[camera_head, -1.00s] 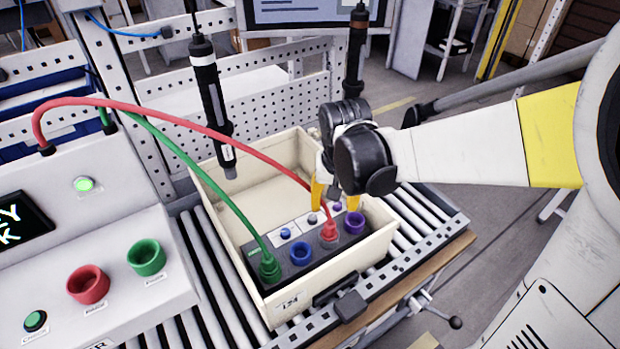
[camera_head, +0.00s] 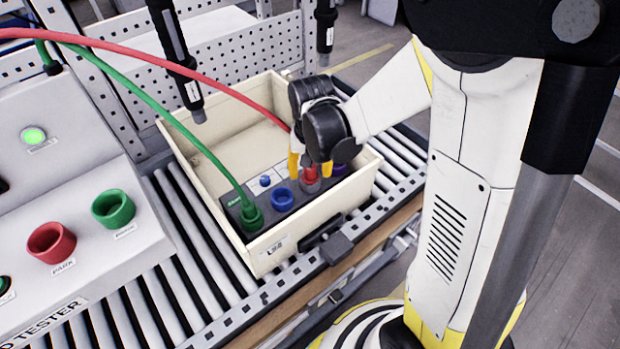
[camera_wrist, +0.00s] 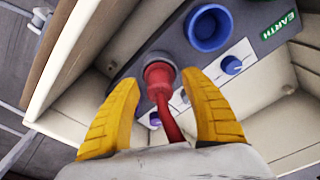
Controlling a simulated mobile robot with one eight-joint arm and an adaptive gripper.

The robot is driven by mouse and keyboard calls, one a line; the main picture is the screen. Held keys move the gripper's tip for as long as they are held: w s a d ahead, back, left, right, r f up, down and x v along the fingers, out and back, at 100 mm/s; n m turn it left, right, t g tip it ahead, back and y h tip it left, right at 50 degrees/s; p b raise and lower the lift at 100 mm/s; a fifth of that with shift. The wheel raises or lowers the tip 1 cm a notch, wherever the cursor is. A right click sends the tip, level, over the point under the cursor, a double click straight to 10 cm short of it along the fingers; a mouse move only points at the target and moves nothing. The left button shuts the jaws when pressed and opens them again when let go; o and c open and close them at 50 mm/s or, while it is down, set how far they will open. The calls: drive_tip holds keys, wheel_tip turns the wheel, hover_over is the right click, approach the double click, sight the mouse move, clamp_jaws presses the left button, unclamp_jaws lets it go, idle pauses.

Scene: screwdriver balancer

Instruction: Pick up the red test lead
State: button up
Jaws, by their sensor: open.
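The red test lead (camera_head: 311,174) has its plug end in the dark panel inside the cream crate. Its cable arcs from there to the tester at the left, passing partly behind my arm. My gripper (camera_head: 310,170) is open, pointing down over the crate, with its yellow fingers on either side of the red plug. In the wrist view, the red plug (camera_wrist: 159,73) and its cable lie between the two yellow fingers of my gripper (camera_wrist: 158,90), with visible gaps on both sides.
The cream crate (camera_head: 350,195) stands on a roller conveyor. A green lead (camera_head: 253,216) is plugged in at the panel's near left, beside a blue socket (camera_head: 281,199). A purple socket is partly hidden by my gripper. Screwdrivers (camera_head: 176,50) hang above the crate. The tester (camera_head: 80,220) stands at left.

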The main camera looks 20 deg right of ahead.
clamp_jaws()
drive_tip(key=shift+r, duration=0.1)
wheel_tip(320, 180, up, 10)
drive_tip(key=p, duration=0.4)
idle(0.4)
